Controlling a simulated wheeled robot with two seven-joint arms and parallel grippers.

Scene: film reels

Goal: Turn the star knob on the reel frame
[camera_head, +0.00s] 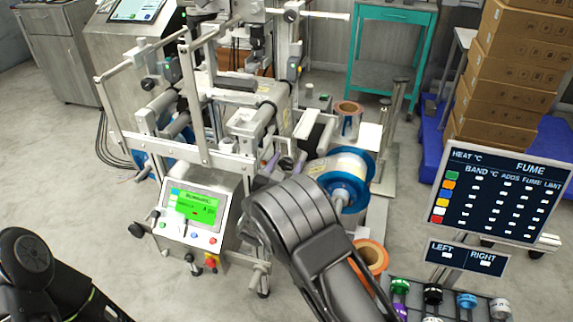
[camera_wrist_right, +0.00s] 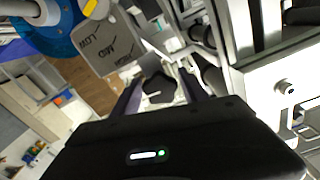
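The reel frame (camera_head: 220,158) is a pale metal machine with rails and rollers in the head view. A dark star-shaped knob (camera_wrist_right: 158,89) shows in the middle of the right wrist view, its lower part close to my gripper body. My right gripper (camera_wrist_right: 161,92) is open, with one finger on each side of the knob and a small gap visible on both sides. In the head view my right gripper (camera_head: 271,163) is beside the frame's right end, mostly hidden by my own dark wrist. My left arm enters at lower left; its gripper is outside the view.
A blue-flanged reel (camera_head: 345,180) stands close right of my right wrist. A control box (camera_head: 192,215) with a green screen is to the left. An orange roll (camera_head: 370,256) and a sign board (camera_head: 505,190) are at right. Stacked cartons (camera_head: 500,85) stand behind.

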